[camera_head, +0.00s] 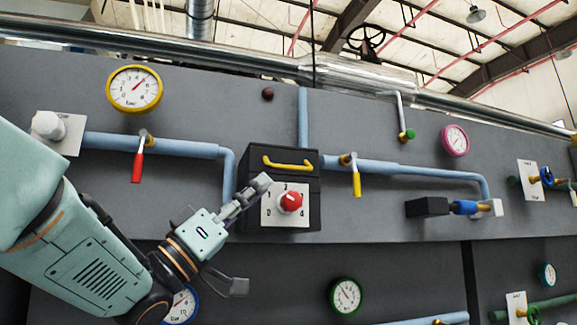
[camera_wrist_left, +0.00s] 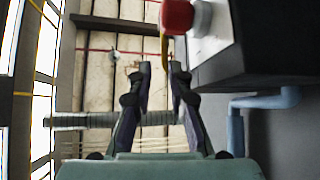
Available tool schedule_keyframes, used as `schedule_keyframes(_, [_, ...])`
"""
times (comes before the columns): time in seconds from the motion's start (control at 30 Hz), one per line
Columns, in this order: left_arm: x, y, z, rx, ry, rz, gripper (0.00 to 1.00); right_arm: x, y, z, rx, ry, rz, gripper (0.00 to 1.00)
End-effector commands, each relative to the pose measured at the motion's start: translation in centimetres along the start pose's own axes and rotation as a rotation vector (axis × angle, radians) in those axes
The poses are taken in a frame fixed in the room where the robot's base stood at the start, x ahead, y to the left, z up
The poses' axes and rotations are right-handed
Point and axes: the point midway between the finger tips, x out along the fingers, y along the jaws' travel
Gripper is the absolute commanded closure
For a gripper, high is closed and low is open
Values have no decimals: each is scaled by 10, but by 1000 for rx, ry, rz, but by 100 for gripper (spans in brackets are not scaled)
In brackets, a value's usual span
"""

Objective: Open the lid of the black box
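The black box (camera_head: 314,210) is mounted on the grey wall panel in the head view. Its lid (camera_head: 262,154) is down and carries a yellow handle (camera_head: 288,164). Below it is a white dial plate with a red knob (camera_head: 290,202). My left gripper (camera_head: 261,184) is just in front of the box's left front, its fingertips close to the handle's left end. In the left wrist view the fingers (camera_wrist_left: 163,68) stand apart, with part of the yellow handle (camera_wrist_left: 165,47) seen beyond the gap. Contact cannot be told. My right gripper is not in view.
Blue pipes run on both sides of the box, with a red-handled valve (camera_head: 138,166) left and a yellow-handled valve (camera_head: 356,182) right. A yellow gauge (camera_head: 134,89) is at upper left. The red knob also shows close by in the left wrist view (camera_wrist_left: 177,15).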

Motion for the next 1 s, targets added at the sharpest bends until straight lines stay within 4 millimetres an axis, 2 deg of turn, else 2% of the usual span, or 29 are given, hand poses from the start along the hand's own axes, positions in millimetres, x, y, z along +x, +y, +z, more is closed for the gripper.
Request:
schedule_keyframes(0.17, [14, 0, -2, 1, -3, 3, 81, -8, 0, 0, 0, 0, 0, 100])
schedule_keyframes(0.4, [52, 0, -4, 1, -2, 1, 81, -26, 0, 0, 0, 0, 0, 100])
schedule_keyframes(0.6, [73, -1, -2, 0, -2, -1, 81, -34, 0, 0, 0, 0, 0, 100])
schedule_keyframes(0.97, [78, -1, 0, 0, -1, -1, 81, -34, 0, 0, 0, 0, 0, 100])
schedule_keyframes(1.0, [77, -1, 0, 0, -1, -1, 86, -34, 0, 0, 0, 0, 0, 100])
